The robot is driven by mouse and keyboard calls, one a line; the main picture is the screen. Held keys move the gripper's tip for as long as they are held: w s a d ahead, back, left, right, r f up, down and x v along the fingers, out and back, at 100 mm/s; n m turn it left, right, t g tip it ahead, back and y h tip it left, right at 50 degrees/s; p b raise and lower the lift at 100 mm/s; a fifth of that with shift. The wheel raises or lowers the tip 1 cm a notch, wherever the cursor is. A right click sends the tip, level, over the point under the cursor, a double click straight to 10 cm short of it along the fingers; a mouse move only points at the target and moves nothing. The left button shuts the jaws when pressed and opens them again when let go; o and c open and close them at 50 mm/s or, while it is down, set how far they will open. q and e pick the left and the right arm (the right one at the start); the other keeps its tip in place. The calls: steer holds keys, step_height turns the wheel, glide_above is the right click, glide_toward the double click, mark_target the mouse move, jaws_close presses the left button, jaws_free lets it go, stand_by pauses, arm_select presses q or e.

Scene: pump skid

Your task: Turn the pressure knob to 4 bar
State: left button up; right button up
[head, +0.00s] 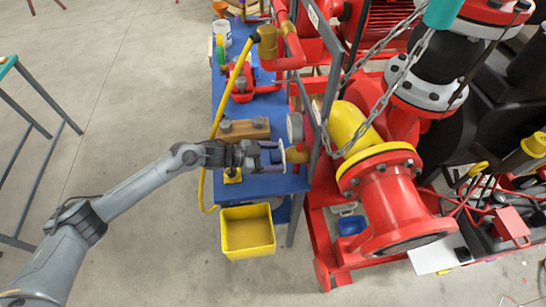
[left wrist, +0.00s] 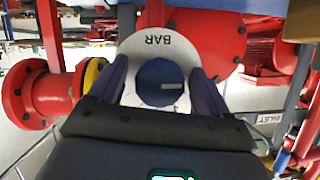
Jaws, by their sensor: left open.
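The pressure knob (left wrist: 158,78) is a round blue knob with a short pale mark towards its right side in the left wrist view. It sits in the middle of a white dial plate (left wrist: 156,42) lettered BAR; the scale numbers are not readable. In the head view the plate shows edge-on as a thin white strip (head: 283,156). My left gripper (left wrist: 162,84) is open, one finger on each side of the knob, with the plate behind. It also shows in the head view (head: 272,157). Contact with the knob cannot be told. My right gripper is not in view.
A blue bench (head: 262,186) lies below my left gripper, with a wooden block (head: 245,129) on it. A yellow bin (head: 247,231) is beyond its near end. Red pump pipework (head: 395,200), a chain (head: 397,75) and a yellow hose (head: 222,110) are close by. Open floor lies left.

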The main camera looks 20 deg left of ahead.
arm_select(q)
steer(key=c, duration=1)
steer(key=shift+d+f+m+t, duration=0.1)
steer(key=shift+m+t, duration=0.5)
steer(key=shift+m, duration=0.2)
steer(key=shift+m+t+y+b, duration=0.45)
steer(key=shift+m+t, duration=0.15)
steer(key=shift+m, duration=0.4)
steer(key=shift+f+m+t+b, duration=0.1)
steer(key=shift+m+t+b, duration=0.8)
steer(key=shift+m, duration=0.3)
steer(key=shift+m+t+b, duration=0.4)
steer(key=shift+m+b, duration=0.65)
steer(key=shift+m, duration=0.15)
steer(key=shift+r, duration=0.2)
